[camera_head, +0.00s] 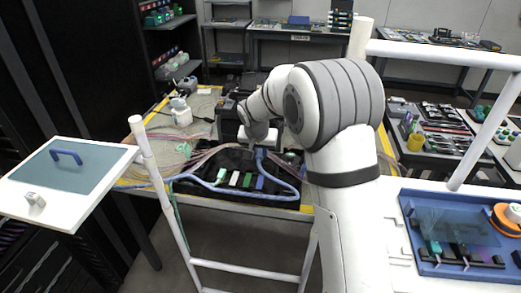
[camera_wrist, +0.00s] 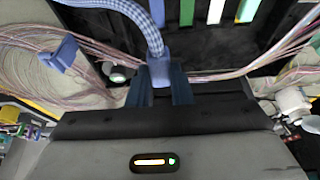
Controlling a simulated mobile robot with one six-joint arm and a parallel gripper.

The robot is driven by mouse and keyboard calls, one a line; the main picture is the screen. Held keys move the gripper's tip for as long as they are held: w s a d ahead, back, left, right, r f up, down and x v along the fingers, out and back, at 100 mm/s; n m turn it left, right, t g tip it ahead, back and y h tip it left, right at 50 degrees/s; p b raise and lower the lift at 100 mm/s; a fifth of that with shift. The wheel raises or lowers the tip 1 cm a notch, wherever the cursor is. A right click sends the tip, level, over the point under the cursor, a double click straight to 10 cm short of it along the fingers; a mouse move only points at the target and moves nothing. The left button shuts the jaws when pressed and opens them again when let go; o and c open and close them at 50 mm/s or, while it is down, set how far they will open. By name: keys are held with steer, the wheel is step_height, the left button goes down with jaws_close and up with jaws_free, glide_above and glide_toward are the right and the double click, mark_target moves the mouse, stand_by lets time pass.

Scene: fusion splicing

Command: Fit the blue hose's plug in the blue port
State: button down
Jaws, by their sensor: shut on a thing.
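My gripper (camera_wrist: 160,88) is shut on the blue plug (camera_wrist: 160,70) at the end of the blue hose (camera_wrist: 148,22). The braided hose bends up and to the left from the plug in the wrist view. In the head view the hose (camera_head: 291,190) loops across the front of the table, and my gripper (camera_head: 261,150) is over the dark tray (camera_head: 208,196). A blue strip (camera_wrist: 171,10) shows in the tray beyond the plug in the wrist view. I cannot make out the blue port's opening, and the plug looks apart from the strip.
White and green strips (camera_wrist: 248,10) stand beside the blue one. Bundles of thin pale cables (camera_wrist: 85,38) run on both sides of my gripper. A blue block (camera_wrist: 60,52) is at the left. White rails (camera_head: 250,264) stand in front of the table.

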mark_target(260, 160)
steer(key=shift+f+b, duration=2.05)
steer(key=shift+f, duration=0.75)
steer(key=shift+r, duration=0.1)
steer(key=shift+d, duration=5.6)
steer(key=shift+f, duration=0.25)
steer(key=shift+f+b, duration=1.4)
steer(key=shift+f, duration=0.1)
steer(key=shift+s+f+b, duration=0.1)
steer(key=shift+f+b, duration=0.2)
steer(key=shift+f+b, duration=0.3)
